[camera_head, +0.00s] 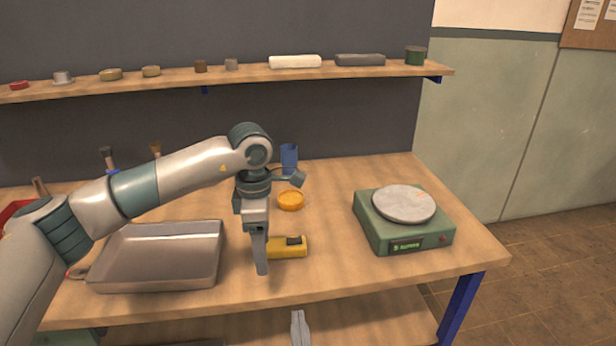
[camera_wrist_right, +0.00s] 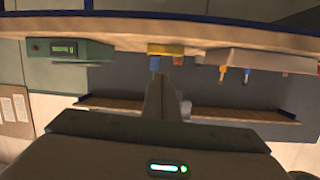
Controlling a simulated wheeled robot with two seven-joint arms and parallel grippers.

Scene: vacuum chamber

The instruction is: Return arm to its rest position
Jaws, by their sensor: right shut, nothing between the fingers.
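My left arm (camera_head: 150,187) comes in from the left, raised and bent over the workbench. Its gripper (camera_head: 261,262) hangs down in front of the yellow tool (camera_head: 292,246) in this view. Its fingers show side-on, so their opening is unclear. My right gripper (camera_head: 300,328) shows only as a grey tip at the bottom edge, in front of the bench. In the right wrist view, which is upside down, its fingers (camera_wrist_right: 160,88) are together and empty, pointing toward the bench. The rest of my right arm is out of the head view.
The workbench (camera_head: 330,275) carries a metal tray (camera_head: 160,258) at left, an orange dish (camera_head: 291,200), a blue cup (camera_head: 289,158) and a green scale (camera_head: 405,235) at right. A wall shelf (camera_head: 230,75) holds small items. The bench's front edge lies close to my right gripper.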

